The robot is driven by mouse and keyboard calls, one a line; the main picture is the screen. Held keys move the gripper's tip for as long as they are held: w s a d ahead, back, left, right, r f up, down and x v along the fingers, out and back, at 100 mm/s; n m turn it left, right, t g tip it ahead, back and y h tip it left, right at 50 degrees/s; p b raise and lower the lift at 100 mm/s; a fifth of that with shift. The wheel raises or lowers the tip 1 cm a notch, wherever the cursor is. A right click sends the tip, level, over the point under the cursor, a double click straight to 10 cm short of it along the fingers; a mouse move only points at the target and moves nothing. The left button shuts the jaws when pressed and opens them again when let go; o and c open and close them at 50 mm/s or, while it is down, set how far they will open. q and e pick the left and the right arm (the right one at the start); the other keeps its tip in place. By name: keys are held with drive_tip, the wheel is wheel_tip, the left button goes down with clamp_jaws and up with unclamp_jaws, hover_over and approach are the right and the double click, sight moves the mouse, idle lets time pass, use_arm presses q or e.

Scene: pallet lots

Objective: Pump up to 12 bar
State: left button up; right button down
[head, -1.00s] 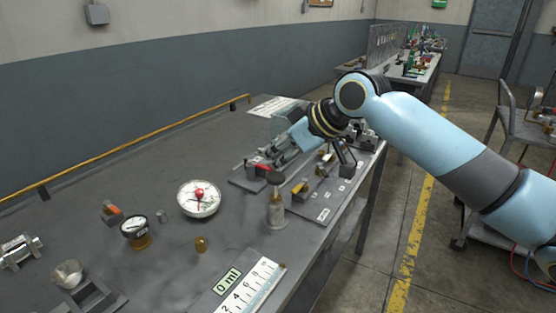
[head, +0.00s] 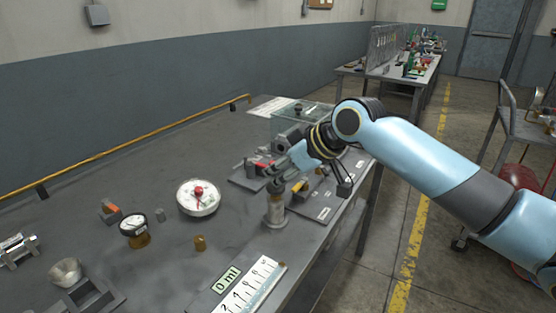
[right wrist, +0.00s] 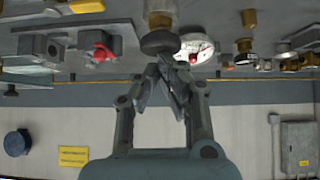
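A small upright pump-like post (head: 275,211) with a metal body stands near the table's front edge. In the right wrist view its dark round knob (right wrist: 160,42) sits on a brass stem. My right gripper (head: 276,184) is at the top of this post and covers the knob in the head view. In the right wrist view its fingertips (right wrist: 166,66) are close together just beside the knob, with nothing seen between them; contact is unclear. A large white dial with a red centre (head: 199,198) and a small gauge on a brass base (head: 134,228) lie to the left. Their readings are too small to tell. My left gripper is not in view.
A 0 ml card with a scale (head: 249,287) lies at the front. A small brass piece (head: 200,243) and a metal cup (head: 66,272) stand on the table (head: 165,180). A board with fittings (head: 325,207) lies behind the post. The table's middle left is fairly clear.

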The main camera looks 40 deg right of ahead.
drive_tip(key=shift+s+f, duration=0.1)
drive_tip(key=shift+f, duration=0.1)
wheel_tip(320, 180, up, 4)
drive_tip(key=p, duration=0.4)
drive_tip(key=shift+r, duration=0.2)
drive_tip(key=v, duration=0.9)
drive_tip(key=shift+s+r, duration=0.2)
drive_tip(key=shift+r, duration=0.1)
drive_tip(key=shift+d, duration=0.15)
idle(0.6)
